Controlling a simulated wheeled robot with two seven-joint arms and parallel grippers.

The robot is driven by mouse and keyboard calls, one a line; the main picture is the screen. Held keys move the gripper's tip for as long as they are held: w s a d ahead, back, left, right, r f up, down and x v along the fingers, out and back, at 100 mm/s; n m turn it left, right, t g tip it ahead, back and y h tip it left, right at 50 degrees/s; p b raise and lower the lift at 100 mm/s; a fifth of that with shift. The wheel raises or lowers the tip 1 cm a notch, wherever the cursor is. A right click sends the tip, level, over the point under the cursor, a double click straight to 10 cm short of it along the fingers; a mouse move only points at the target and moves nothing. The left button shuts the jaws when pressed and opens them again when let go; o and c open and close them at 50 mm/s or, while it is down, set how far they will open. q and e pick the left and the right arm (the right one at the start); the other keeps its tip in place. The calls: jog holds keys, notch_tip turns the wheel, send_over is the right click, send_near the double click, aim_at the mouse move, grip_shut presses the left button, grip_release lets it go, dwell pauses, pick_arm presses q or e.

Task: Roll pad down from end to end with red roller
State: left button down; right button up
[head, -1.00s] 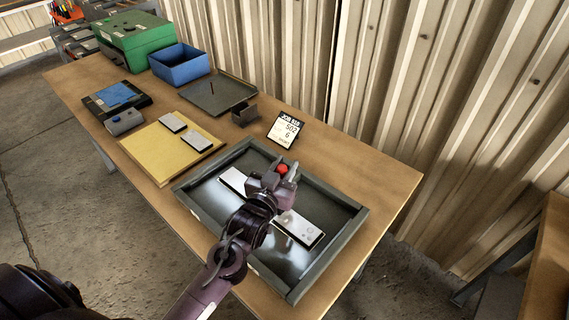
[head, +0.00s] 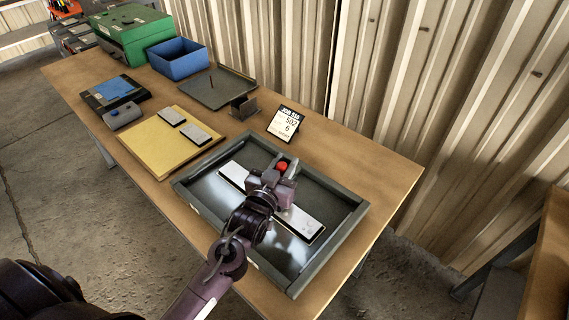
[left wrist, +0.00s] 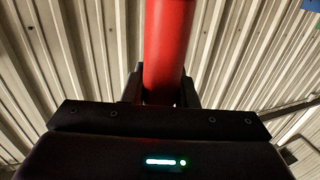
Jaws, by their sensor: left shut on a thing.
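A long white pad (head: 303,223) lies slantwise inside the dark grey tray-like enclosure (head: 327,258). My left gripper (head: 279,173) is over the middle of the pad and hides that part of it. It is shut on the red roller (head: 281,164); only a small red top shows in the head view. In the left wrist view the red roller (left wrist: 166,45) stands between the fingers. I cannot tell whether the roller's lower end touches the pad. My right gripper is not in view.
A yellow board (head: 155,152) with two grey-white pads (head: 195,134) lies left of the enclosure. Behind are a job card (head: 286,123), a dark tray (head: 218,88), a blue bin (head: 178,61) and a green case (head: 131,36). Bare table is at the right end.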

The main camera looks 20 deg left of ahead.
pick_arm(q)
jog(key=shift+f, duration=0.3)
jog(key=shift+f+b, duration=0.3)
jog(key=shift+b, duration=0.1)
